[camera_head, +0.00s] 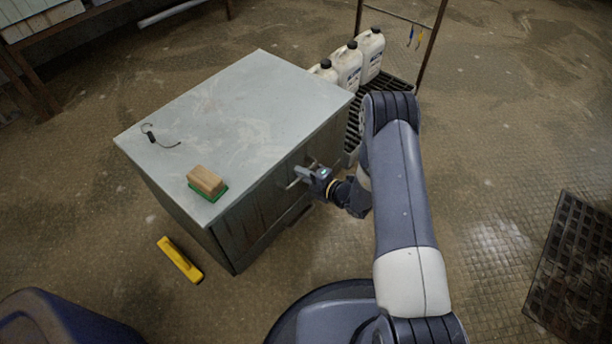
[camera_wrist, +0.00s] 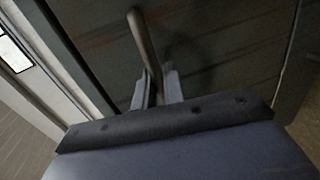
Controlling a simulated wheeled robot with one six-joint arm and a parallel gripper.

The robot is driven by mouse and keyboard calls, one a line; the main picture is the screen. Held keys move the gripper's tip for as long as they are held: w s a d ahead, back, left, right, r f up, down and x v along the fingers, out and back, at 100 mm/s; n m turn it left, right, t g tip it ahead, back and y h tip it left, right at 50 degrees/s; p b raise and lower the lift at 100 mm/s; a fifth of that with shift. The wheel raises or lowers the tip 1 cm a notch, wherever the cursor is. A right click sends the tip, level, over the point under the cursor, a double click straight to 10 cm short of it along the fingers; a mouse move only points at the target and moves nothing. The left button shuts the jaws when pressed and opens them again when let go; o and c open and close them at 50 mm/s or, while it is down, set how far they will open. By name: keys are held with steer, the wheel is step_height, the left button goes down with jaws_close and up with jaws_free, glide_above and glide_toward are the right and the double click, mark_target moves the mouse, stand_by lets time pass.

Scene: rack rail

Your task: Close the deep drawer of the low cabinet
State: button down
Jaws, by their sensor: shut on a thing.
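The low grey cabinet (camera_head: 250,120) stands left of centre in the head view, its front facing lower right. My gripper (camera_head: 300,175) is at that front and is shut on a bar handle. In the wrist view my gripper (camera_wrist: 157,88) has its two fingers on either side of the bar handle (camera_wrist: 140,35). A dark, streaked front panel (camera_wrist: 225,55) lies behind the handle. The deep drawer's opening does not show clearly, and my arm hides part of the front. I cannot tell how far the drawer stands out.
A brush with a wooden block (camera_head: 206,180) and a small dark hooked item (camera_head: 152,136) lie on the cabinet top. A yellow item (camera_head: 180,259) lies on the floor. White jugs (camera_head: 348,66) stand behind the cabinet. A dark grate (camera_head: 575,265) lies at right.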

steer(key=c, duration=1.6)
jaws_free()
steer(key=shift+w+a, duration=0.15)
steer(key=shift+a, duration=0.05)
steer(key=shift+d, duration=0.1)
steer(key=p+v, duration=0.3)
steer(key=v, duration=0.7)
steer(key=shift+s+d, duration=0.3)
steer(key=shift+a, duration=0.1)
steer(key=b+x, duration=0.3)
steer(key=x, duration=0.8)
steer(key=shift+f+p+v, duration=0.2)
steer(key=shift+p+v, duration=0.05)
steer(key=shift+v, duration=0.85)
steer(key=shift+f+p+v, duration=0.15)
steer(key=shift+p+v, duration=0.1)
steer(key=shift+v, duration=0.9)
steer(key=shift+f, duration=0.1)
